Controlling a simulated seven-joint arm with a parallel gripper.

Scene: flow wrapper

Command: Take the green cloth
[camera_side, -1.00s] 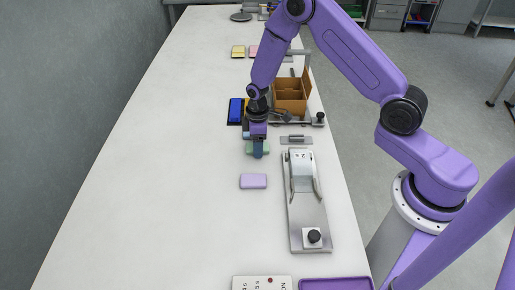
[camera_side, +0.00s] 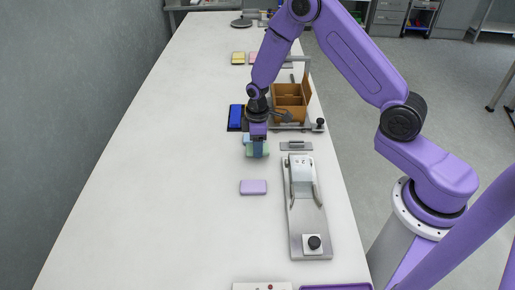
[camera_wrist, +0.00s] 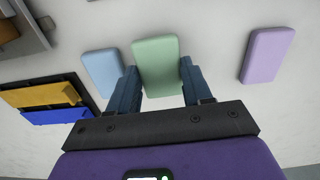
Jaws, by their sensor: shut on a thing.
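The green cloth (camera_wrist: 157,62) is a pale green, rounded block-like pad. In the wrist view it lies between the two blue fingers of my gripper (camera_wrist: 159,80), which is shut on it near its lower part. In the side view my gripper (camera_side: 258,150) points down at the green cloth (camera_side: 264,152), and its fingers cover part of it. The cloth appears at or very near the table top; I cannot tell if it is lifted.
A light blue cloth (camera_wrist: 103,73) lies close left of the green one, and a lilac cloth (camera_wrist: 267,54) lies to the right. A blue-and-yellow item (camera_wrist: 48,103) is nearby. A cardboard box (camera_side: 289,102) and a metal fixture (camera_side: 309,225) stand along the right; the table's left is clear.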

